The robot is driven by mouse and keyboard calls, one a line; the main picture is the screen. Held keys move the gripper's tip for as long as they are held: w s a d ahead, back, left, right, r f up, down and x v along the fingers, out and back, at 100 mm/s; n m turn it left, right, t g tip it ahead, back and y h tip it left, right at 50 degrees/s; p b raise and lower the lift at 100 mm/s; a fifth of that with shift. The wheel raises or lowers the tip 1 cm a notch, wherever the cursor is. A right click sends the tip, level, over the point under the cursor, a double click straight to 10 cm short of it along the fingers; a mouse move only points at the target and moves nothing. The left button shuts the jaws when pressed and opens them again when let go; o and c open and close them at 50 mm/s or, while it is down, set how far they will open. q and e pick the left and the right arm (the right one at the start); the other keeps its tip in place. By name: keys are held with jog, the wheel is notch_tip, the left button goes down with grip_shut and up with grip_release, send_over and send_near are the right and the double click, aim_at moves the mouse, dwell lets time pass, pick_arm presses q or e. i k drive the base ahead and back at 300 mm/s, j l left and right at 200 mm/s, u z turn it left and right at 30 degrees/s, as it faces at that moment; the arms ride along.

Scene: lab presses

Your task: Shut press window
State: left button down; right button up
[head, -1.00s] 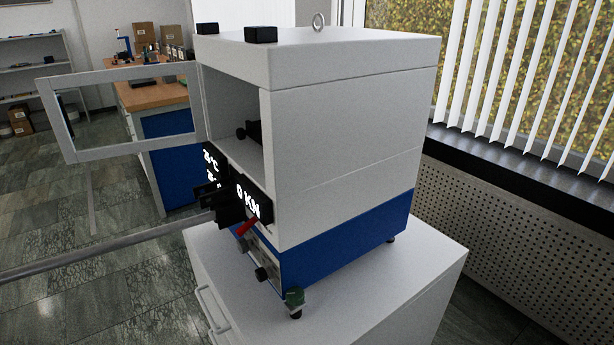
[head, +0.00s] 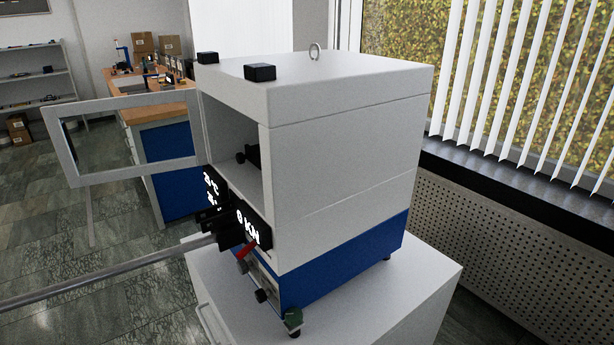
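The press (head: 345,155) is a white box with a blue lower band, standing on a white cabinet. Its press window (head: 63,146) is a light grey frame around a clear pane. The window stands wide open, swung out to the left from the left front edge of the press. The chamber opening (head: 232,135) is uncovered, and a dark knob shows inside it.
The white cabinet (head: 400,310) carries the press. A wooden-topped bench stands behind the window; blinds hang right.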

aim_at(58, 129)
jog(key=k, duration=0.35)
jog(key=k+u, duration=0.15)
jog(key=u, duration=0.35)
jog(key=k+j+u, duration=0.1)
jog(key=u, duration=2.15)
jog(key=i+u, duration=0.2)
jog(key=i, duration=0.35)
jog(key=i+l+u, duration=0.25)
jog(key=i, duration=0.35)
jog(key=i+z, duration=0.4)
jog(key=i, duration=0.3)
jog(key=i+j+z, duration=0.2)
jog(key=i+z, duration=0.2)
jog(key=i, duration=0.25)
jog(key=i+l+z, duration=0.1)
jog(key=i+z, duration=0.6)
jog(key=z, duration=0.2)
jog(key=i+z, duration=0.3)
jog(key=z, duration=0.15)
jog(key=i+l+z, duration=0.1)
jog(key=i+z, duration=0.2)
jog(key=z, duration=0.2)
jog(key=i+z, duration=0.3)
jog(key=z, duration=0.15)
jog(key=i+j+z, duration=0.15)
jog(key=i+z, duration=0.15)
jog(key=z, duration=0.2)
jog(key=i+l+z, duration=0.15)
jog(key=i+z, duration=1.05)
jog(key=k, duration=0.05)
